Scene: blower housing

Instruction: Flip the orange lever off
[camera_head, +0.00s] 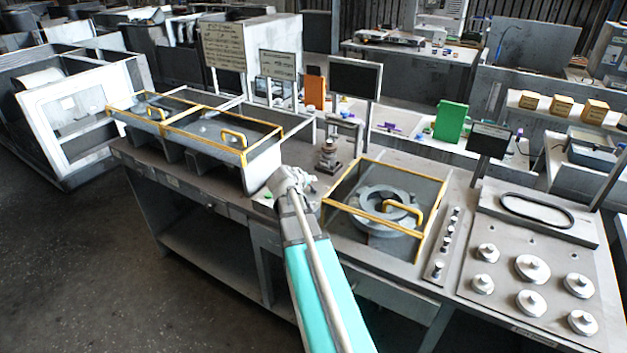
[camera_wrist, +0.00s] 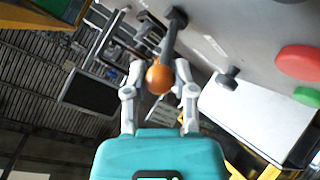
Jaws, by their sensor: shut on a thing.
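The orange lever shows in the wrist view as a round orange knob (camera_wrist: 160,79) on a dark grey stem that runs up to a mount on a grey panel. My gripper (camera_wrist: 160,88) has one finger on each side of the knob and is shut on it. In the head view my arm reaches over the workbench, and my gripper (camera_head: 287,180) is at the bench's middle, beside the left yellow-framed case. The lever is hidden there behind my arm.
A red button (camera_wrist: 298,62) and a green button (camera_wrist: 308,96) sit on the panel right of the lever. In the head view, a yellow-framed case with a round housing (camera_head: 375,212) stands to the right, and a long yellow-framed case (camera_head: 200,135) to the left. Dark floor lies in front.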

